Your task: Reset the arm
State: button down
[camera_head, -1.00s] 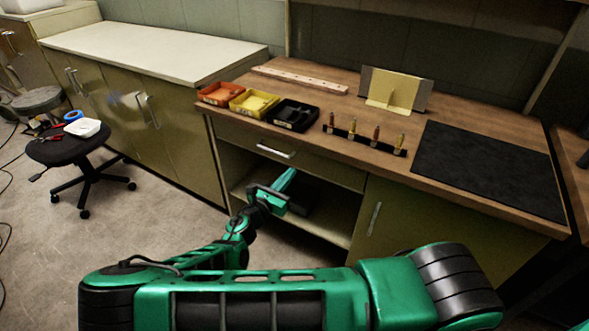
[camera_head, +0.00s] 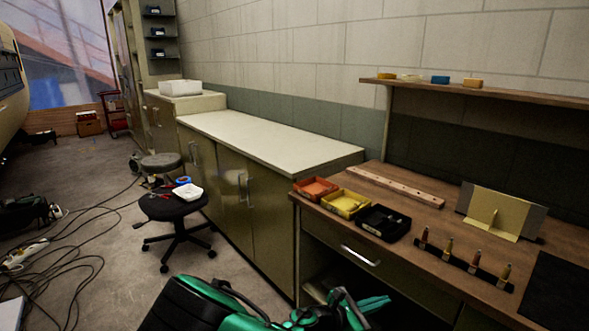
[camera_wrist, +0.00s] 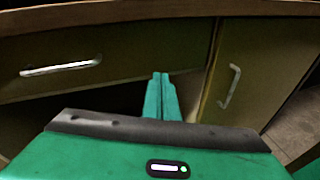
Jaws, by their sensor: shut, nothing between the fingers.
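My green arm shows at the bottom of the head view, partly cut off by the lower edge. My gripper (camera_head: 368,303) is at the bottom, in front of the wooden workbench (camera_head: 450,212) and below its top. In the wrist view my gripper's two green fingers (camera_wrist: 162,98) lie together, shut and empty. They point at the bench front, between a drawer with a silver handle (camera_wrist: 62,67) and a cabinet door (camera_wrist: 235,80). A dark opening lies under the drawer.
The bench holds red (camera_head: 315,188), yellow (camera_head: 345,203) and black bins (camera_head: 383,222), and a rack of small tools (camera_head: 463,263). A black stool (camera_head: 172,208) bears a white tray. Cables (camera_head: 70,265) lie on the floor at left. Open floor lies between them.

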jog(key=s+d+r+m+g+y, duration=0.7)
jog(key=s+d+m+g, duration=0.3)
jog(key=s+d+m, duration=0.4)
jog(key=s+d+r+m+t+y, duration=0.1)
jog(key=s+r+m+t+y, duration=0.2)
jog(key=s+r+m+y, duration=0.4)
jog(key=shift+s+d+r+m+y, duration=0.3)
jog(key=shift+s+r+m, duration=2.9)
jog(key=shift+s+r, duration=1.4)
jog(key=shift+s+f, duration=0.5)
jog(key=shift+f, duration=0.05)
